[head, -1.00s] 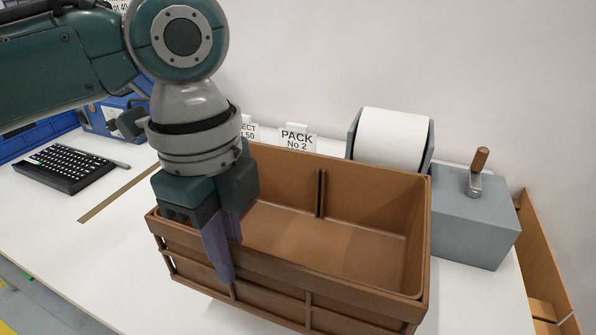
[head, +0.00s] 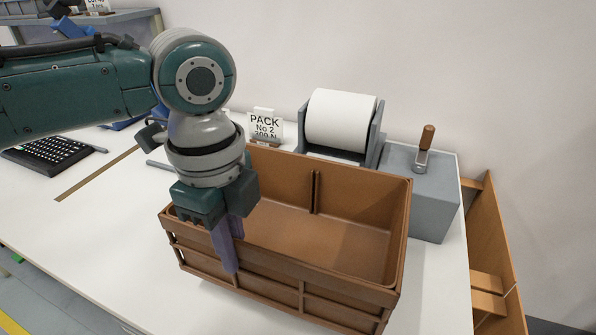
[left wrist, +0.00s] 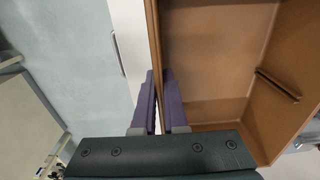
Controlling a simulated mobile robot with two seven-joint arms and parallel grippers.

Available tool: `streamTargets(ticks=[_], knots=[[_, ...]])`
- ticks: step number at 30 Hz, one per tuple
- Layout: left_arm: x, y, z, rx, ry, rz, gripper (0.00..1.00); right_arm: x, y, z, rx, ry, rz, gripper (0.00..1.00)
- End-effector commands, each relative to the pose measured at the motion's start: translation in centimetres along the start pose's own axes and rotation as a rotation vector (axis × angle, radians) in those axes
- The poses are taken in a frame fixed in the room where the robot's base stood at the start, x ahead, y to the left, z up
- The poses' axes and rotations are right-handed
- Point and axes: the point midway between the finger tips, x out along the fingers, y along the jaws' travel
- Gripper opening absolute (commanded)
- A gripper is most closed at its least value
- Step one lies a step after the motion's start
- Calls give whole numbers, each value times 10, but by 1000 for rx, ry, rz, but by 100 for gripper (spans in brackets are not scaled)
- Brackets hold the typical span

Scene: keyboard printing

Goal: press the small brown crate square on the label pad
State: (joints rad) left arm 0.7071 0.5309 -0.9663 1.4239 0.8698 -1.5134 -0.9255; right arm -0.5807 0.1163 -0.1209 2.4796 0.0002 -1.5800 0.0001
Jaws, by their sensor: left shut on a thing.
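The small brown crate (head: 345,235) is open-topped and empty, with a divider rib on its back wall. It fills the middle of the head view. My left gripper (head: 229,250) points down and is shut on the crate's front wall, left of its middle. One finger is outside the wall and the other inside. In the left wrist view the purple fingers (left wrist: 160,105) pinch the crate's thin wall (left wrist: 154,45). I cannot tell whether the crate's bottom touches the table. I cannot make out the label pad. My right gripper is not in view.
A white paper roll (head: 340,120) in a grey holder stands behind the crate. A grey block (head: 425,195) with a wooden-handled lever (head: 426,145) is at the right. A "PACK No 2" sign (head: 264,127) stands behind. A keyboard (head: 48,156) lies left. The white table (head: 90,235) is clear front left.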

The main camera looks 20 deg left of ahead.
Motion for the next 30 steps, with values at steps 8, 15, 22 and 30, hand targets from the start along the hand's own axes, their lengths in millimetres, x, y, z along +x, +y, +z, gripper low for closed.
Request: streamTargets(ticks=[8,15,22,30], knots=[[23,-1,0,1,1,-3,0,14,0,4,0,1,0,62],[44,-1,0,1,1,-3,0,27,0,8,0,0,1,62],[48,-1,0,1,2,-3,0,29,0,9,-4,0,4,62],[47,-1,0,1,2,-4,0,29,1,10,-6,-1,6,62]])
